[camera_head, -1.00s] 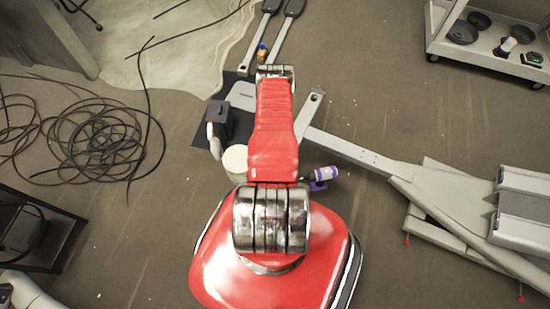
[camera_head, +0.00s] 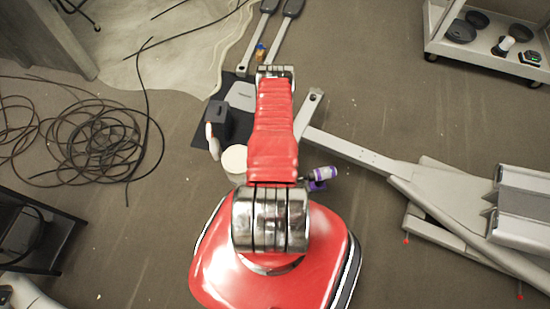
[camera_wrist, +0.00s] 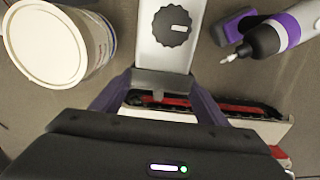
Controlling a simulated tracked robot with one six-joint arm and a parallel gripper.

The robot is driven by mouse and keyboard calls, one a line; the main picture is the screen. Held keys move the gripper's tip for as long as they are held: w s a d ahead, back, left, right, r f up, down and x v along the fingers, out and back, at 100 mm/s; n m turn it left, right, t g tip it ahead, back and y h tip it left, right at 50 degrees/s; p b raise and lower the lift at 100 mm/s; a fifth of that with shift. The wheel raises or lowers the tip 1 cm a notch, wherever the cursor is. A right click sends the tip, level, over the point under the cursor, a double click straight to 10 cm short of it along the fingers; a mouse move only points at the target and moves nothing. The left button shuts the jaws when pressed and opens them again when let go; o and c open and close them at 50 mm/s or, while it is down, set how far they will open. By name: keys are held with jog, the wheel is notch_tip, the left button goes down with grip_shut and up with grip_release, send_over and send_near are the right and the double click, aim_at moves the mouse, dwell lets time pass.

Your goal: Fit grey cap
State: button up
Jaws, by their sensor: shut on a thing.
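In the wrist view my gripper (camera_wrist: 162,86), with two purple fingers, is shut on a small grey piece that looks like the grey cap (camera_wrist: 162,79). The cap sits at the near end of a light grey bar (camera_wrist: 188,40) with a dark ridged knob (camera_wrist: 172,26). I cannot tell whether the cap is on the bar's end or only in front of it. In the head view the red arm hides the gripper and the cap. The pale bar of the machine (camera_head: 345,150) runs right from behind the arm.
A white-lidded tub (camera_wrist: 45,45) stands left of the gripper. A purple and white bottle with a dark nozzle (camera_wrist: 285,32) is on the right. A black device (camera_head: 220,122) and a dark mat with a grey cover (camera_head: 241,96) lie left of the arm. Cables (camera_head: 95,140) lie far left.

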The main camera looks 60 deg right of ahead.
jog(key=shift+d, duration=0.15)
jog(key=o, duration=1.1)
jog(key=shift+r, duration=0.1)
notch_tip(320, 180, up, 14)
jog(key=shift+f, duration=0.2)
dwell(0.9)
